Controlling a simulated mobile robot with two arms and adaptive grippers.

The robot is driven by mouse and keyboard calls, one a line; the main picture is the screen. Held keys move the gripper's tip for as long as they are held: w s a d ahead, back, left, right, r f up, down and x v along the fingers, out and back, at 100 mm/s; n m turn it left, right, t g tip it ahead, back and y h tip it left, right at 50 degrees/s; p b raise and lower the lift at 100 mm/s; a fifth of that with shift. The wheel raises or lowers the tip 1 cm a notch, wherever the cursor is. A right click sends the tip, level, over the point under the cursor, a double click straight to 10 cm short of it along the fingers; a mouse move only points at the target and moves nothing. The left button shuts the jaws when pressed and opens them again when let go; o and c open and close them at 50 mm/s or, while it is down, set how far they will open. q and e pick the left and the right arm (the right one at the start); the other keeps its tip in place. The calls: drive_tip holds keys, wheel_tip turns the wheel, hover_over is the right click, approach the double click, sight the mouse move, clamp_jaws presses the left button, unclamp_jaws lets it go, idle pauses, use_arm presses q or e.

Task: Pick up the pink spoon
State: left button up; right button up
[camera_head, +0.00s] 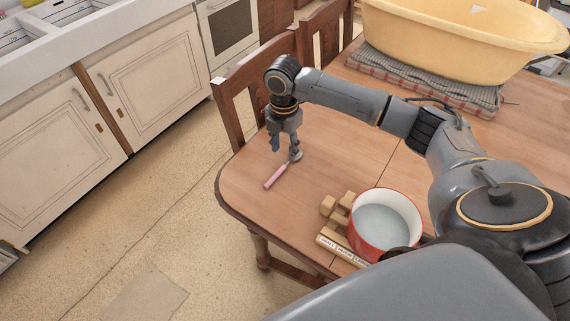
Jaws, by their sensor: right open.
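The pink spoon (276,176) lies flat near the left end of the wooden table (240,195). Its pink handle points toward the lower left, and its metal bowl end (295,155) is at the upper right. My right gripper (285,148) points down over the bowl end of the spoon. Its fingers are open, and the near finger hides part of the spoon's upper end. I cannot tell whether the fingers touch the spoon. My left gripper is not in view.
A red pot (384,243) with a pale inside stands at the table's near edge. Wooden blocks (328,205) and a wooden strip (342,250) lie beside it. A yellow tub (460,45) sits on a folded cloth (425,78) at the back. Chairs (228,112) stand along the far-left edge.

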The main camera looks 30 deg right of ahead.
sight(284, 166)
drive_tip(key=shift+f, duration=0.6)
drive_tip(key=f, duration=0.4)
drive_tip(key=shift+w+f, duration=0.2)
drive_tip(key=shift+f, duration=0.15)
drive_tip(key=shift+d+f, duration=0.1)
drive_tip(key=shift+f, duration=0.45)
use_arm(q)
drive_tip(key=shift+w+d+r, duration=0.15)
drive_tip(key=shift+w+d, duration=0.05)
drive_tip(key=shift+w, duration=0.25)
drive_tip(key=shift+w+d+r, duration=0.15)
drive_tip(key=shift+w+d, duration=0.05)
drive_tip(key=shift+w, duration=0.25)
use_arm(e)
clamp_jaws()
